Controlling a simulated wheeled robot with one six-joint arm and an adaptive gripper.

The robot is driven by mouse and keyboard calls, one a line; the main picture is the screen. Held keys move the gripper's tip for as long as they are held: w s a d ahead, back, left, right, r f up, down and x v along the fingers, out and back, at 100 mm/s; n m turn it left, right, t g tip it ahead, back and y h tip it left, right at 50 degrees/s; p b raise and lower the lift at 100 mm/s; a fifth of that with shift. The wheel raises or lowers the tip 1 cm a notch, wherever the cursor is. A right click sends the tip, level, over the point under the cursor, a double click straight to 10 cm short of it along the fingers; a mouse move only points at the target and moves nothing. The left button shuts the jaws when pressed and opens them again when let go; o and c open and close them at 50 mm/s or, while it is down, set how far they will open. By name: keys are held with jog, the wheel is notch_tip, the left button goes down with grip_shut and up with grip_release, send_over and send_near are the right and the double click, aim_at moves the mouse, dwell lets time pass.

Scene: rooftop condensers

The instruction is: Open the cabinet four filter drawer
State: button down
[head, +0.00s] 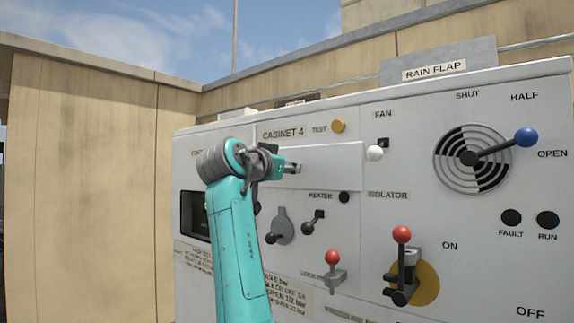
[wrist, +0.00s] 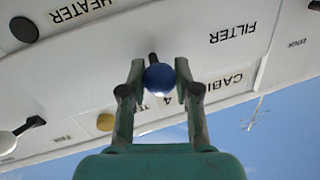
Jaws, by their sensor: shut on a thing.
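The filter drawer front (head: 330,166) is a white panel under the CABINET 4 label in the head view. Its FILTER label (wrist: 232,34) shows upside down in the wrist view. A blue ball knob (wrist: 159,77) on a short dark stem stands out from the white front. My gripper (wrist: 159,68) has one finger on each side of this knob and is shut on it. In the head view my gripper (head: 292,167) is at the drawer front, and my wrist hides its left part and the knob.
A white-knobbed fan switch (head: 375,153) and a yellow test button (head: 338,126) are close by. Heater levers (head: 312,223), a red-knobbed lock lever (head: 333,260) and the red-knobbed isolator (head: 402,236) are lower. A blue-knobbed rain flap lever (head: 525,138) is at right.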

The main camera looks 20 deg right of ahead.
jog(key=w+a+v, duration=0.1)
jog(key=v, duration=0.8)
jog(key=w+a+v, duration=0.1)
jog(key=v, duration=0.8)
jog(key=shift+a, duration=0.55)
jog(key=c, duration=0.8)
grip_release()
jog(key=shift+w, duration=0.1)
jog(key=shift+a, duration=0.1)
jog(key=v, duration=1.2)
